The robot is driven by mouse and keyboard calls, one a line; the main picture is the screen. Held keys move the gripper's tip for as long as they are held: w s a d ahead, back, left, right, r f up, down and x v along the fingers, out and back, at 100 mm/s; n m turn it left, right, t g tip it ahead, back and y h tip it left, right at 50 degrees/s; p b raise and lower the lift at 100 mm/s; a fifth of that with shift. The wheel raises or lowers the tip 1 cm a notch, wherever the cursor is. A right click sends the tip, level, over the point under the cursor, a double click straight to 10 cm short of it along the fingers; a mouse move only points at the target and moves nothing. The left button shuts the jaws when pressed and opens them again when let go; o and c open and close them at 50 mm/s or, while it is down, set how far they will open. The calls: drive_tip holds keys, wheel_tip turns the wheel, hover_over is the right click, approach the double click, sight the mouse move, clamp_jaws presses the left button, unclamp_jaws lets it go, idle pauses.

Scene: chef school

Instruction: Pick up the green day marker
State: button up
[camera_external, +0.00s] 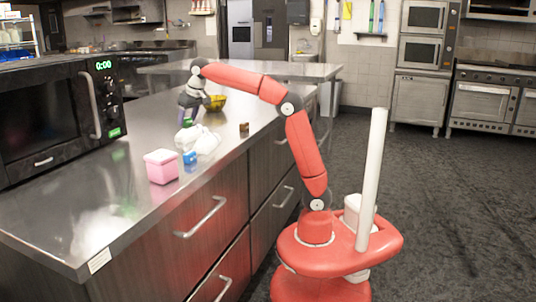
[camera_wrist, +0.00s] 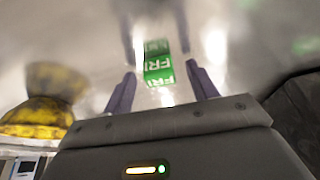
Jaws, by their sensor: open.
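The green day marker (camera_wrist: 158,68) is a small green block with white "FRI" lettering, resting on the shiny steel counter in the wrist view. It lies between the two purple fingers of my gripper (camera_wrist: 160,78). The fingers are spread, with a gap on each side of the marker, and do not appear to touch it. In the external view my gripper (camera_external: 187,119) points down at the counter behind a crumpled white item.
On the steel counter (camera_external: 105,205) stand a yellow bowl-like object (camera_external: 216,102), a white crumpled item (camera_external: 207,141), a blue item (camera_external: 190,157), a pink box (camera_external: 161,167) and a small brown block (camera_external: 244,127). A microwave (camera_external: 40,118) is at left. The yellow object (camera_wrist: 38,105) also shows in the wrist view.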

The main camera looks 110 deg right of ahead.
sight(188, 118)
drive_tip(key=shift+c, duration=0.2)
drive_tip(key=c, duration=1)
wheel_tip(188, 118, up, 9)
drive_tip(key=shift+w+d+f+p, duration=0.15)
drive_tip(key=shift+p, duration=0.35)
drive_tip(key=shift+r, duration=0.55)
